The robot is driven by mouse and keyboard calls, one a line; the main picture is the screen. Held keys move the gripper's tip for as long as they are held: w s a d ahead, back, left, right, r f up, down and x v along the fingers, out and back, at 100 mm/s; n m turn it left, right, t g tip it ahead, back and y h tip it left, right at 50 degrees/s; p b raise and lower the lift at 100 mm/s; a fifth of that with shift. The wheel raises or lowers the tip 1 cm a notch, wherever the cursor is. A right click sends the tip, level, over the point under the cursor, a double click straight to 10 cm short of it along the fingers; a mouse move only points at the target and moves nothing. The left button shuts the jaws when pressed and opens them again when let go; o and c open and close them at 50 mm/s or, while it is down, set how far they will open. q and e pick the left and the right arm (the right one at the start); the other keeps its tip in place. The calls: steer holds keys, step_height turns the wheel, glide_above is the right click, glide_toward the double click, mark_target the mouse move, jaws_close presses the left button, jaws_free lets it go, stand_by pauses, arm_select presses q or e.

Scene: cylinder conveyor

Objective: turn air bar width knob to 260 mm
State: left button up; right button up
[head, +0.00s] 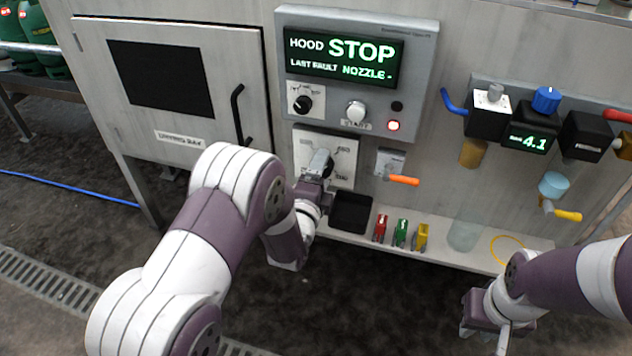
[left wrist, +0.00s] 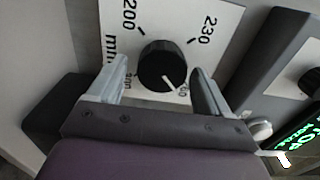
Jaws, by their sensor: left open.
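The air bar width knob (left wrist: 163,65) is a round black knob on a white dial plate (left wrist: 180,20) in the left wrist view. Its white pointer line points at a partly covered label ending in "60". Labels 200 and 230 are readable; another by the left finger is partly covered. My left gripper (left wrist: 160,72) is open, its fingertips on either side of the knob with gaps. In the head view my left gripper (head: 319,163) is at the dial plate (head: 342,150) and hides the knob. My right gripper (head: 487,325) hangs low at the right, away from the panel; its jaw opening is unclear.
Above the dial is a control box (head: 425,50) whose screen reads HOOD STOP, with a smaller knob (head: 302,104) and buttons. Below are a black bin (head: 350,212) and several coloured clips (head: 401,233) on a ledge. An orange-handled valve (head: 403,180) is right of the dial.

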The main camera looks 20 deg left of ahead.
arm_select(q)
steer(key=s+p, duration=0.3)
steer(key=s, duration=0.9)
steer(key=shift+a+p, duration=0.2)
steer(key=shift+p, duration=0.15)
